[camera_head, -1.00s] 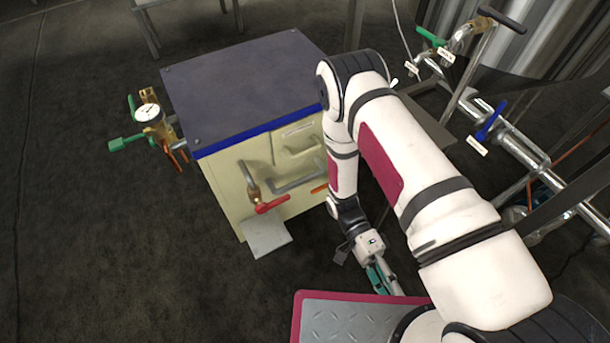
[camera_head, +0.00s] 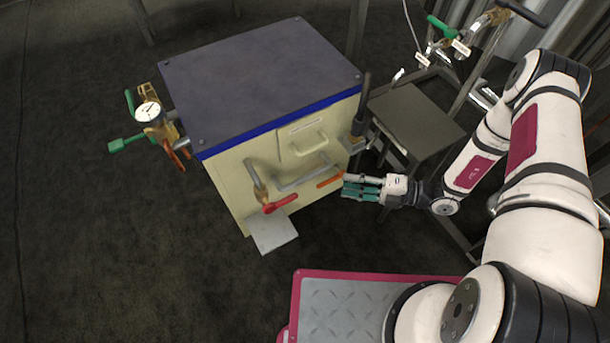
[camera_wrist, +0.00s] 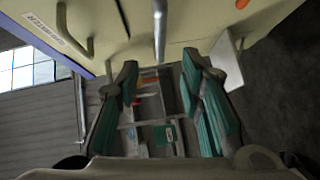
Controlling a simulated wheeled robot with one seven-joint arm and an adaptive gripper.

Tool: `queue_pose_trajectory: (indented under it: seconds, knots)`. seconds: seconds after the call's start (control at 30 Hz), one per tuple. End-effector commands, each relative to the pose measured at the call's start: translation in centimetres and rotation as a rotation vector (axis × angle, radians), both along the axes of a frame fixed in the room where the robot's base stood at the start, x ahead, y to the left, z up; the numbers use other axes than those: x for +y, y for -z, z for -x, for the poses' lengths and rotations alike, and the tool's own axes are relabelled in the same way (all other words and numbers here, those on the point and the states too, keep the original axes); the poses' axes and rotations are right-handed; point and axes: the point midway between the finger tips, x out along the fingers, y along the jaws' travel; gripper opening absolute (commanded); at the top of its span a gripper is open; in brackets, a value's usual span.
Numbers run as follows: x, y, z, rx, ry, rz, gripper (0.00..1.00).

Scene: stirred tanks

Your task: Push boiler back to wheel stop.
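The boiler (camera_head: 262,75) is a cream cabinet with a dark blue-grey top, upright on the dark floor left of my arm. Its cream front (camera_wrist: 190,22) fills the top of the wrist view. My gripper (camera_head: 348,188) is low in front of the boiler's right side, beside an orange lever (camera_head: 330,180). In the wrist view its two teal-padded fingers (camera_wrist: 160,85) are spread, with nothing between them. I cannot tell whether a finger touches the boiler. I cannot make out a wheel stop; the floor behind the boiler is largely hidden.
A gauge (camera_head: 148,112) with green-handled valves sticks out on the boiler's left. A red-handled valve (camera_head: 280,203) and a pale plate (camera_head: 272,232) jut from its front. A dark upright bar (camera_head: 361,105) is at its right edge. A grey stand (camera_head: 414,120) is close right. Left floor is clear.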

Motion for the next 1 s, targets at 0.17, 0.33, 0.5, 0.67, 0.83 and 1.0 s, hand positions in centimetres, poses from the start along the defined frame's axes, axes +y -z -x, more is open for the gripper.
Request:
queue_pose_trajectory:
  seconds: [0.17,0.33,0.5,0.67,0.83,1.0]
  knots:
    - [2.8,0.5,-0.3,0.001,-0.008,-0.002,0.35]
    - [6.1,1.0,-0.9,-0.001,-0.01,-0.002,0.35]
    - [9.3,1.5,-1.5,-0.001,-0.01,0.0,0.35]
    - [11.5,1.7,-1.9,-0.001,-0.009,-0.001,0.35]
    - [12.6,1.8,-2.2,0.0,-0.008,0.0,0.35]
    - [12.9,1.8,-2.2,0.0,-0.007,-0.001,0.35]
